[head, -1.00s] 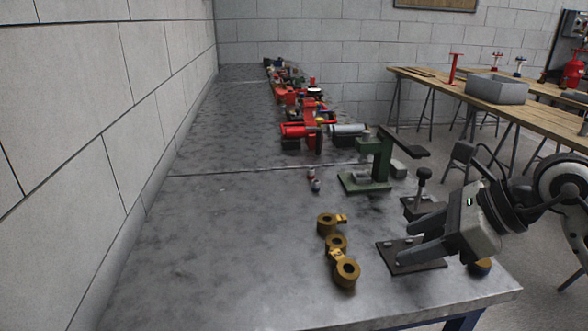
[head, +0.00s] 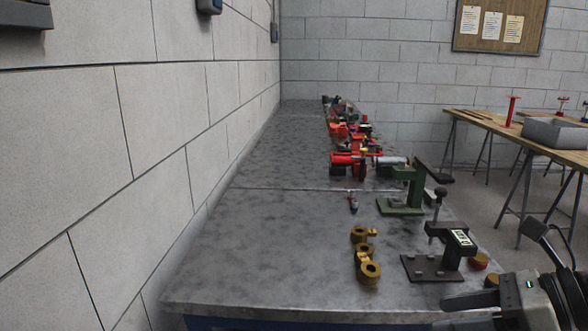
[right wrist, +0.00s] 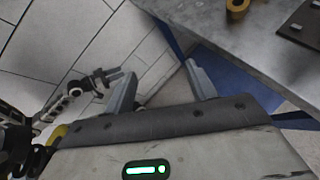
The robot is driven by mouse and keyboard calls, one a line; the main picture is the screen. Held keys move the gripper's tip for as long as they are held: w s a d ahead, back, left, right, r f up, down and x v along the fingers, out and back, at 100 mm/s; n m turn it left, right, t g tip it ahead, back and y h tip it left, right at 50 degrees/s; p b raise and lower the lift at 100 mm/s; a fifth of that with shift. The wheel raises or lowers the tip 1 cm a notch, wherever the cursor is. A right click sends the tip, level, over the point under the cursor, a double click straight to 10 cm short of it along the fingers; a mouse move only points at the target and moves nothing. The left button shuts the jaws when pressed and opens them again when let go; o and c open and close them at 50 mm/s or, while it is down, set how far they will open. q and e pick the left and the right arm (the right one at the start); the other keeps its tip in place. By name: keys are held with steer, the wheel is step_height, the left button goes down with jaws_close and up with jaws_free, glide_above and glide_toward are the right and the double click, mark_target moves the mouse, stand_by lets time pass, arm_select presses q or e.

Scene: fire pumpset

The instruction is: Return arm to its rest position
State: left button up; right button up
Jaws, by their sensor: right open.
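My right gripper (head: 470,303) is low at the bottom right of the head view, beside the front right corner of the bench and partly cut off by the frame. In the right wrist view, its two fingers (right wrist: 161,85) stand apart with nothing between them. They point past the bench edge towards the floor and wall. Another arm's gripper, which looks like my left one (right wrist: 118,80), shows small at the left of the right wrist view, with no object visible in it. Its opening is unclear. My left gripper is not in the head view.
The grey bench (head: 225,270) runs along the block wall. Brass ring fittings (head: 365,262), a black stand with a display (head: 435,262), a green stand (head: 408,195) and red pump parts (head: 352,162) stand on it. The bench's front left is clear.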

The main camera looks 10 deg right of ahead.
steer(key=w+a+r+m+t+y, duration=0.2)
steer(key=a+m+t+y, duration=0.4)
steer(key=m, duration=0.4)
step_height(320, 180, down, 13)
steer(key=w+d+m+t+h, duration=0.2)
steer(key=m+t+h, duration=0.3)
steer(key=m+h, duration=1.2)
steer(key=s+a+f+m+g+y, duration=0.2)
steer(key=s+a+f+m+g, duration=0.1)
steer(key=f+m, duration=0.4)
steer(key=s+a+f+m+g+y, duration=0.3)
steer(key=s+a+f+m, duration=0.3)
steer(key=f, duration=0.2)
steer(key=shift+a+f+m+g, duration=0.25)
steer(key=shift+f+m+g, duration=0.15)
steer(key=shift+g, duration=0.4)
steer(key=shift+w+r, duration=0.1)
